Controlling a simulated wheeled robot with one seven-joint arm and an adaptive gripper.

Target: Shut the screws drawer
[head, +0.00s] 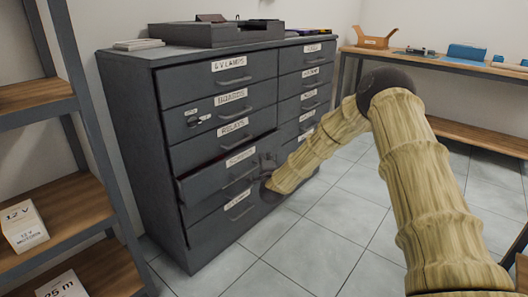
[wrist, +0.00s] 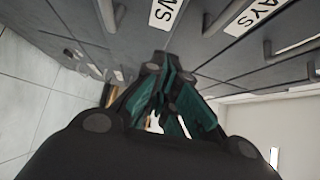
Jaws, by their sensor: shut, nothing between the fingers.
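The screws drawer (head: 215,182) is the fourth one down in the left column of a dark grey cabinet. It stands partly open, its front jutting out past the drawers around it. Its label ends in "WS" in the wrist view (wrist: 165,12). My gripper (head: 266,168) is at the right end of this drawer's front, close to its handle (head: 240,179). In the wrist view my gripper (wrist: 160,72) has its teal-padded fingers together with nothing between them. I cannot tell whether the fingertips touch the drawer front.
The relays drawer (head: 233,137) above is shut, as are the other visible drawers. A wooden shelf rack (head: 38,98) stands at the left. A workbench (head: 430,63) runs along the back right. The tiled floor (head: 330,222) before the cabinet is clear.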

